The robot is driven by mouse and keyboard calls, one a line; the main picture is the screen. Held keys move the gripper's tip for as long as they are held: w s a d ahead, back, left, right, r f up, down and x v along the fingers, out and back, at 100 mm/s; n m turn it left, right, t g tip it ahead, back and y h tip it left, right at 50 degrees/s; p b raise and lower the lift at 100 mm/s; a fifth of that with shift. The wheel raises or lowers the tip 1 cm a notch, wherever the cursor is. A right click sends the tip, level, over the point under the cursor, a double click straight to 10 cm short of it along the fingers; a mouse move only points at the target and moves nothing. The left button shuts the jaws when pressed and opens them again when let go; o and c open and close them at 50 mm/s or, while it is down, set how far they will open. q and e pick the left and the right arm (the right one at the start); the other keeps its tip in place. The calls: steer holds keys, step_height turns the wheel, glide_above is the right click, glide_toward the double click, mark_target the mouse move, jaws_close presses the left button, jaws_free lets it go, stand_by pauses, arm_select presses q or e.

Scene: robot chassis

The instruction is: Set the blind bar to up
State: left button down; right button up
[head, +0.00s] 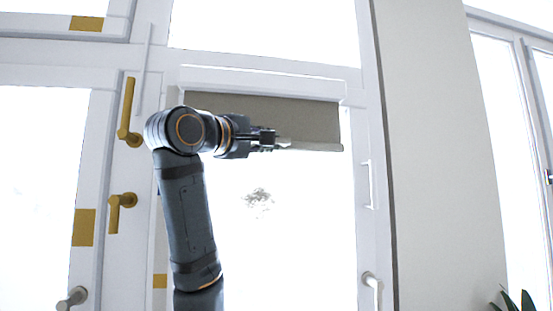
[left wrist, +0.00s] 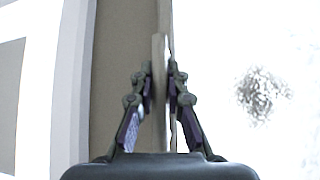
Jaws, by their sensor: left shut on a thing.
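A grey-brown roller blind (head: 285,115) hangs partly down at the top of the middle window, and its pale blind bar (head: 312,146) runs along the lower edge. My left gripper (head: 273,141) is at the left part of the bar, hiding its left end. In the left wrist view the bar (left wrist: 160,75) passes between the two fingers of the left gripper (left wrist: 160,95), with the blind fabric (left wrist: 122,60) on its left side. The left gripper is shut on the bar. My right gripper is in neither view.
Gold handles (head: 128,110) are on the frame left of my arm. A grey handle (head: 373,285) is low on the right frame. A pale wall (head: 430,150) stands to the right, and a plant (head: 517,301) shows at the bottom right. The glass below the blind is clear.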

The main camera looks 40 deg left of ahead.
arm_select(q)
step_height(320, 180, up, 5)
steer(key=shift+f+p, duration=0.2)
steer(key=shift+p, duration=0.85)
steer(key=shift+r, duration=0.4)
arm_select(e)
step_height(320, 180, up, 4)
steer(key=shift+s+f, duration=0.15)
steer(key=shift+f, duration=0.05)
arm_select(q)
steer(key=c, duration=1.3)
jaws_free()
steer(key=shift+c, duration=0.2)
